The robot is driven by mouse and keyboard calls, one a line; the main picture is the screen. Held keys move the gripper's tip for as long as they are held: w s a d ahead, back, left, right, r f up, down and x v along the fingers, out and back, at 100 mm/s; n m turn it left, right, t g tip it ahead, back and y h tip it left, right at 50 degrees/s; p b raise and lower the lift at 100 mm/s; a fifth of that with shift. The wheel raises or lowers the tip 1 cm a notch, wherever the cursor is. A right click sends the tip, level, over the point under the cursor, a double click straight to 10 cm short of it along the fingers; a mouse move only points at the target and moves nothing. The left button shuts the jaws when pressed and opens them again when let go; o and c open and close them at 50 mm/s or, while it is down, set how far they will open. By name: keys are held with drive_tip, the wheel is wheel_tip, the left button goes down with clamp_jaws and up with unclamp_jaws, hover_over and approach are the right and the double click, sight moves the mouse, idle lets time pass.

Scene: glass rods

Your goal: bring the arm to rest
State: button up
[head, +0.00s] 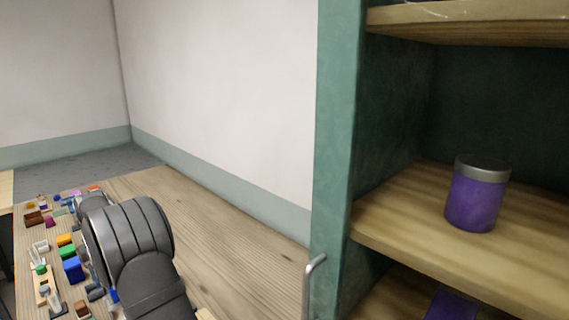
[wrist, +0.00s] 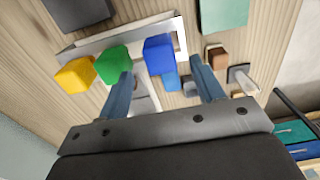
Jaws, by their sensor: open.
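My gripper (wrist: 167,84) shows in the wrist view with its two blue fingers spread apart and nothing held between them. Beyond the fingertips are a blue block (wrist: 159,55), a green block (wrist: 113,65) and a yellow block (wrist: 75,75) beside a pale frame on the wooden table. In the head view my arm reaches over the table at the lower left, and its dark links hide most of the gripper. The same blue block (head: 73,270) shows there to the left of my arm. No glass rods can be made out.
The wooden table (head: 220,245) is bare to the right of my arm. A green shelf unit (head: 335,150) stands at the right, with a purple jar (head: 474,200) on its middle shelf. Several small coloured pieces crowd the table's left side. A brown block (wrist: 217,58) lies right of the fingers.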

wheel_tip(320, 180, down, 6)
drive_tip(key=shift+r, duration=0.25)
wheel_tip(320, 180, up, 6)
drive_tip(key=shift+f, duration=0.2)
drive_tip(key=s+d+r+m, duration=0.1)
drive_tip(key=s+d+r, duration=0.7)
drive_tip(key=d+r, duration=0.3)
drive_tip(key=d+f, duration=0.2)
drive_tip(key=d, duration=0.8)
drive_tip(key=s+d+f, duration=0.1)
drive_tip(key=d+f, duration=0.1)
drive_tip(key=d, duration=0.8)
drive_tip(key=shift+f+n, duration=0.3)
drive_tip(key=shift+n, duration=0.1)
drive_tip(key=shift+s, duration=0.15)
